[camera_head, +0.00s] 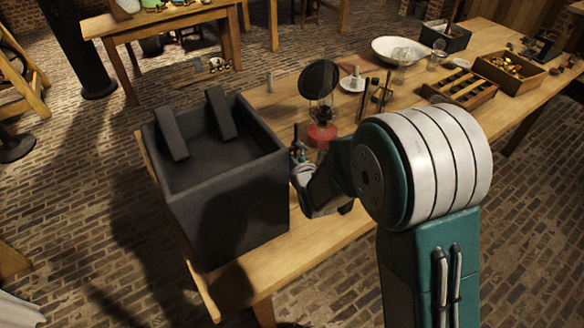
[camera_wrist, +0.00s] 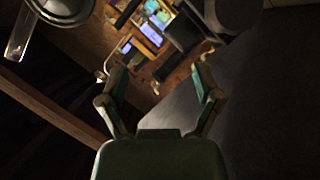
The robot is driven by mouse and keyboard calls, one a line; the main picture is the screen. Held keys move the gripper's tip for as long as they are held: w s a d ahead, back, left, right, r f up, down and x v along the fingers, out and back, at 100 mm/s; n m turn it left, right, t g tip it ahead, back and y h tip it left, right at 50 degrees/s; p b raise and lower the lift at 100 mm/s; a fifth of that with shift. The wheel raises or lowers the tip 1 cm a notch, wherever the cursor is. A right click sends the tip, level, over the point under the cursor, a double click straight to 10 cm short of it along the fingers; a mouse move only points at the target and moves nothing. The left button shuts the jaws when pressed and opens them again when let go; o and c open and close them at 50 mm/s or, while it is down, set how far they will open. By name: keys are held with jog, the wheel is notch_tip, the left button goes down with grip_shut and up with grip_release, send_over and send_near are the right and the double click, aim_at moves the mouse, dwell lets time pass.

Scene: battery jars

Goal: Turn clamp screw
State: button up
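My gripper (camera_head: 298,152) is at the right side of a large dark open-topped box (camera_head: 230,200), near its upper rim. In the wrist view the two fingers of my gripper (camera_wrist: 155,72) are spread wide, with nothing visible between them. I cannot make out the clamp screw for certain in either view. A small dark piece shows by the fingers in the head view, but it is too small to tell from the gripper. Two dark slabs (camera_head: 172,134) (camera_head: 221,113) stand tilted in the top of the box.
A red-based lamp (camera_head: 321,134) and a round dark disc (camera_head: 319,79) stand close behind my gripper. A white bowl (camera_head: 398,50), a slotted wooden rack (camera_head: 461,90) and a wooden tray (camera_head: 509,73) lie farther along the bench. Bare wood shows at the bench's front edge (camera_head: 310,243).

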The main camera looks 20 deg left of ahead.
jog(key=shift+r, duration=1.3)
jog(key=s+d+f+m+g+y, duration=0.35)
jog(key=s+d+f+m, duration=0.3)
jog(key=d, duration=0.25)
jog(key=shift+m+g+h, duration=0.35)
jog(key=shift+m, duration=0.1)
jog(key=x, duration=1)
jog(key=shift+w+a+r, duration=0.25)
jog(key=shift+w+a, duration=0.1)
jog(key=shift+a, duration=0.05)
jog(key=c, duration=1.1)
